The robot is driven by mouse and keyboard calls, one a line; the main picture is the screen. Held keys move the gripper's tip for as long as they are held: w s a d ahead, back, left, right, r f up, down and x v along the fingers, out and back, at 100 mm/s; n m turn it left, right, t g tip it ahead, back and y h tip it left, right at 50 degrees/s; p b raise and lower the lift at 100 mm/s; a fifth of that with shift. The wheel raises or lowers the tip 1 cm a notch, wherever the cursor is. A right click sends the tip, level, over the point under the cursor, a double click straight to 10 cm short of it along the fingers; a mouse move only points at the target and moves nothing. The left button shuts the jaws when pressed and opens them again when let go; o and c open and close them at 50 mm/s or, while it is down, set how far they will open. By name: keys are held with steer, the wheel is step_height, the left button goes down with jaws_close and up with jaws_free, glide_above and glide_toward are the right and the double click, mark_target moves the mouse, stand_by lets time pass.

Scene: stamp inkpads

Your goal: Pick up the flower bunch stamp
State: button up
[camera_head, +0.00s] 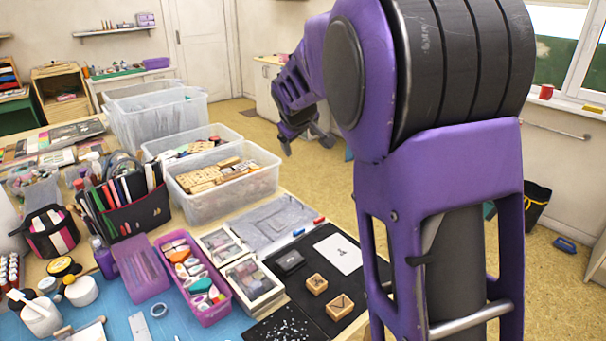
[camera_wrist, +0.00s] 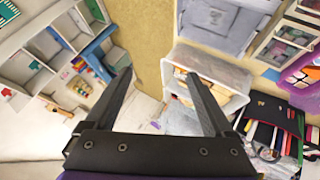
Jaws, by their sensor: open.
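Two small wooden block stamps lie on the black mat (camera_head: 312,325) in the head view. One stamp (camera_head: 316,283) is farther back and the other stamp (camera_head: 340,306) is nearer. Each has a dark mark on top, too small to tell which is the flower bunch. A black inkpad (camera_head: 289,262) and a white card (camera_head: 338,253) with a small dark print lie behind them. My gripper (camera_head: 305,143) is raised, far behind and above the stamps. It is open and empty in the wrist view (camera_wrist: 158,78), where I make out no stamp.
A clear bin (camera_head: 230,198) of wooden blocks and a grey tray (camera_head: 262,222) stand behind the mat. Clear-lidded boxes (camera_head: 252,282) and a purple tray (camera_head: 207,312) of inkpads are left of it. A black pen organizer (camera_head: 137,215) stands farther left.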

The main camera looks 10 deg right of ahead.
steer(key=s+d+f+g, duration=0.2)
steer(key=s+f+g, duration=0.4)
steer(key=f, duration=0.5)
steer(key=g+y, duration=0.2)
steer(key=g, duration=0.1)
glide_above(317, 281)
step_height(317, 281, down, 6)
step_height(317, 281, down, 11)
steer(key=shift+r+b, duration=0.1)
steer(key=shift+b, duration=0.5)
steer(key=shift+f+b, duration=0.4)
steer(key=shift+f, duration=2.75)
jaws_close()
